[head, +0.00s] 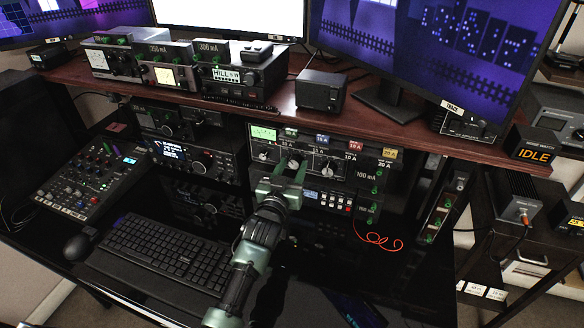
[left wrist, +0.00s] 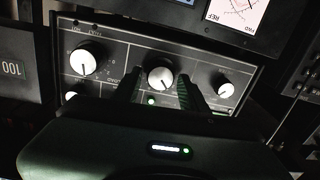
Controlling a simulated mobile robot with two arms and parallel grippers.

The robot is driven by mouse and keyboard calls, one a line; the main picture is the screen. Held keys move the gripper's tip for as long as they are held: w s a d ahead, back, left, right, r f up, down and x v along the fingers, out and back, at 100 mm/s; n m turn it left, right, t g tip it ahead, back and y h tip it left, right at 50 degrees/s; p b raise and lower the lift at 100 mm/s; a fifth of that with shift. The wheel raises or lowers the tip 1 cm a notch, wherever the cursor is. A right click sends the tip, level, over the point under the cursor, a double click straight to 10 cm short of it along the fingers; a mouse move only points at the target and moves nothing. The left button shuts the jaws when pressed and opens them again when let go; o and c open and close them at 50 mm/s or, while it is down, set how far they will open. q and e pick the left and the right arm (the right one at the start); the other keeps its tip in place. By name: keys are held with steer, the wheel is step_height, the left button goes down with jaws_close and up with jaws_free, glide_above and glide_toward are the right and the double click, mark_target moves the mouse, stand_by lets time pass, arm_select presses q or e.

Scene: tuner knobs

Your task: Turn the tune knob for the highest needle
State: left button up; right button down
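A dark panel with pale round knobs stands under the wooden shelf, and its middle knob (left wrist: 160,78) shows clearly in the left wrist view. A larger knob (left wrist: 84,63) is to its left and a smaller knob (left wrist: 225,90) to its right. My left gripper (head: 281,173) is at the rack front; in the left wrist view its fingers (left wrist: 159,88) stand on both sides of the middle knob, apart, with slim gaps. A white meter (left wrist: 236,14) is partly cut off at the top; its needle reading is unclear. A green-lit meter (head: 264,133) shows in the head view. My right gripper is not in view.
A keyboard (head: 165,254) and a mixer (head: 92,178) lie on the desk to the left. A shelf (head: 395,118) overhangs the rack. A red cable (head: 378,241) hangs right of my gripper. Small metered boxes (head: 167,66) stand on the shelf.

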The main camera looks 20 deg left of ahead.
arm_select(q)
jaws_close()
steer(key=m, duration=0.4)
steer(key=shift+o, duration=2.2)
jaws_free()
steer(key=s, duration=0.7)
steer(key=shift+s, duration=0.4)
steer(key=shift+f+b, duration=0.1)
steer(key=shift+b, duration=0.2)
